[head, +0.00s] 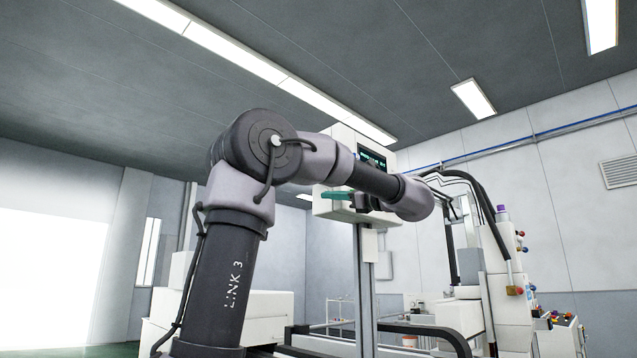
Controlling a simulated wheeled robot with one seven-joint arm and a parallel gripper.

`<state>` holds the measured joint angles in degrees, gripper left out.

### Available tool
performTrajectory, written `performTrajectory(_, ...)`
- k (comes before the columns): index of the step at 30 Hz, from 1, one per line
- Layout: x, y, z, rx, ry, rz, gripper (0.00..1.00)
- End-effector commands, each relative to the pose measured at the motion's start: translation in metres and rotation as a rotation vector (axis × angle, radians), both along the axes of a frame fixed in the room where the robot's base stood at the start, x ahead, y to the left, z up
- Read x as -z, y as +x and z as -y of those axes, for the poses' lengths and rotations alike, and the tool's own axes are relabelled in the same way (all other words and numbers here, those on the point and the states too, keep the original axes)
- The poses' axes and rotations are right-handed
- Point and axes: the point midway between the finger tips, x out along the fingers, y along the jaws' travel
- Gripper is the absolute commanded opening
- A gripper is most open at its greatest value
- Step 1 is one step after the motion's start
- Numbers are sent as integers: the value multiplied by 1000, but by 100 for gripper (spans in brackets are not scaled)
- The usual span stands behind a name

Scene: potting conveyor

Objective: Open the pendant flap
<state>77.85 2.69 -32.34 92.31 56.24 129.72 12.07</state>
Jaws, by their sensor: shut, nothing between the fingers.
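The pendant (343,136) is a white box on an upright grey post, with a dark screen (372,158) showing green text. A teal strip (335,196) crosses its lower front; it looks like the flap or its edge, but my arm hides part of this area and I cannot tell how far it stands open. My gripper (360,202) is small and dark here, at the right end of the teal strip. It is shut and holds nothing. I cannot tell whether it touches the strip.
White machine housings (507,290) with hoses and coloured knobs stand at the right. White boxes (265,312) stand behind my arm's lower link. A dark rail (420,330) runs low across the middle. The space above the pendant is clear up to the ceiling.

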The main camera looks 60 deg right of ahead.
Motion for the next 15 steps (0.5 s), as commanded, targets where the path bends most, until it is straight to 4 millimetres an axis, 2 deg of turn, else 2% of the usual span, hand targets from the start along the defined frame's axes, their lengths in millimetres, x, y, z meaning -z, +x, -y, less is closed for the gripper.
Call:
performTrajectory(4,-7,30,3,-2,-2,1,0)
performTrajectory(9,-30,31,-9,2,-3,-1,0)
performTrajectory(15,-41,32,-14,1,-1,0,0)
